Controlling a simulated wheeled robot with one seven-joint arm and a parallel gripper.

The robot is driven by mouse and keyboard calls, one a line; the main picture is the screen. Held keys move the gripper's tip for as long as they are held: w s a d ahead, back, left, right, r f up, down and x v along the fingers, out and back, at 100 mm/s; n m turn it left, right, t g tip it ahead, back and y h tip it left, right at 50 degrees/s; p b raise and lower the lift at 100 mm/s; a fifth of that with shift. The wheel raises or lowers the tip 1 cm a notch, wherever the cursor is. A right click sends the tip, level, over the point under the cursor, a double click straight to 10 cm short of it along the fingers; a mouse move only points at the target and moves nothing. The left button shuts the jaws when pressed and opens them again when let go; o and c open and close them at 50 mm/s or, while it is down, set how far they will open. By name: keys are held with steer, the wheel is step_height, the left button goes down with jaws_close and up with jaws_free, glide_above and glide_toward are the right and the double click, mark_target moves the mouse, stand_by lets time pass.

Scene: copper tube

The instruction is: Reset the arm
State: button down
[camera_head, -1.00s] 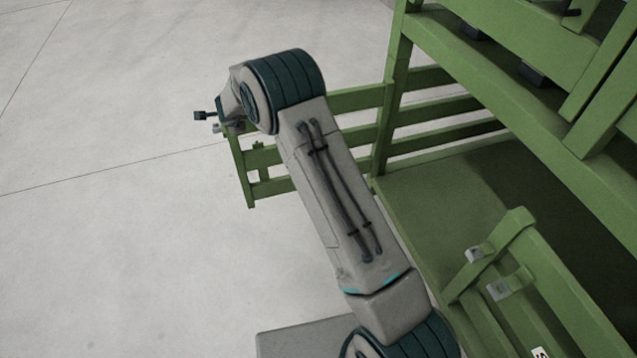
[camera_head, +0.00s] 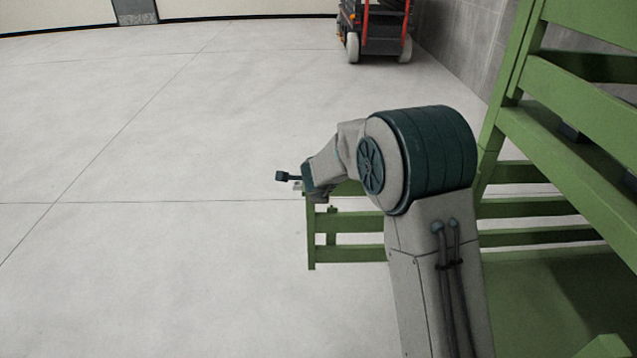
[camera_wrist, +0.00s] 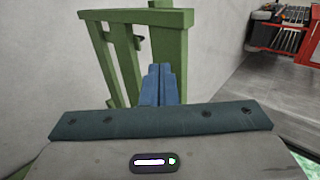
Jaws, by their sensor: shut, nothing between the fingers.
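My arm rises from the lower right of the head view and bends at a dark green-banded joint, with its end pointing left. In the wrist view my gripper (camera_wrist: 160,72) is shut, its two blue fingers together with nothing between them. Beyond the fingertips stands part of a green frame with upright posts (camera_wrist: 128,62), and the fingers overlap its lower part in the picture. I cannot tell how far apart they are. In the head view the fingers are mostly hidden behind the wrist. No copper tube is seen.
A green rack (camera_head: 590,135) stands at the right, with low green rails (camera_head: 350,222) reaching left behind my arm. A red and black lift machine (camera_head: 375,28) stands at the back, also in the wrist view (camera_wrist: 285,35). Open grey floor (camera_head: 150,230) fills the left.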

steer(key=s+d+r+n+y+p, duration=0.2)
steer(key=s+r+n+p, duration=0.3)
steer(key=r, duration=0.4)
steer(key=s+d+r+n+y+p, duration=0.25)
steer(key=s+r, duration=0.35)
steer(key=r, duration=0.4)
steer(key=s+d+r+n+g+h+p, duration=0.1)
steer(key=s+d+r+n+g+p, duration=0.1)
steer(key=s+d, duration=0.3)
steer(key=s+d+r+n+g+h+p, duration=0.2)
steer(key=s+d+n+p, duration=0.1)
steer(key=s, duration=1)
steer(key=s+d+r+n+g+h+p, duration=0.2)
steer(key=s+d+n+p, duration=0.1)
steer(key=s+d, duration=0.5)
steer(key=shift+s+n+g+p, duration=0.3)
steer(key=shift+s+n, duration=0.35)
steer(key=shift+s, duration=0.1)
steer(key=shift+a+r, duration=0.1)
